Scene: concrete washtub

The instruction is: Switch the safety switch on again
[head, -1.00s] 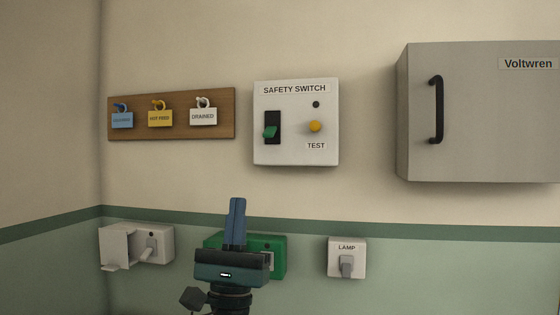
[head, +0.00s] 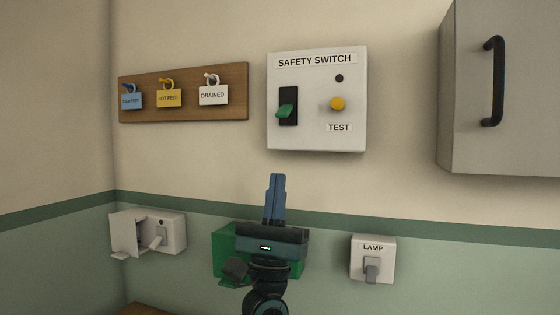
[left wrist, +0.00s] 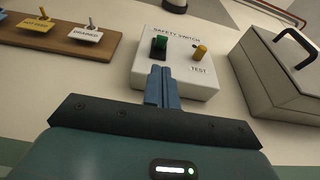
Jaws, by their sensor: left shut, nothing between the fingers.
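The white safety switch box (head: 317,136) is on the wall, labelled SAFETY SWITCH. Its green lever (head: 285,111) sits in the lower part of a black slot, tilted downward. A yellow TEST button (head: 338,104) and a small dark round spot are to the right. My left gripper (head: 274,178) is shut and empty, pointing up, below and slightly left of the box in the head view. In the left wrist view, the shut fingertips (left wrist: 162,72) overlap the lower front of the box (left wrist: 193,80), below the green lever (left wrist: 160,42); contact cannot be told. My right gripper is not in view.
A wooden board (head: 230,80) with blue, yellow and white tags hangs left of the box. A grey cabinet (head: 465,100) juts out at right.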

